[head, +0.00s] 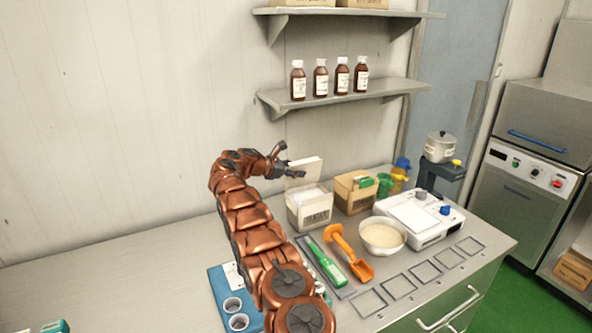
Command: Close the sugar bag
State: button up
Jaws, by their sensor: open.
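The sugar bag (313,212) looks like a pale, box-shaped container with dark print on its front. It stands upright on the counter near the back wall. Its lid flap (309,166) stands raised at the back, and white contents show in the open top. My gripper (290,160) is open and empty at the upper left of the flap. One finger points up and the other lies close in front of the flap's left part. I cannot tell whether that finger touches the flap.
A brown carton (352,196) stands close on the right. A bowl (383,237), a white scale (425,214), an orange scoop (352,254) and a green-handled tool (326,264) lie nearby. A shelf with several brown bottles (320,78) hangs above.

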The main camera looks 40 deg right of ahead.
grip_shut()
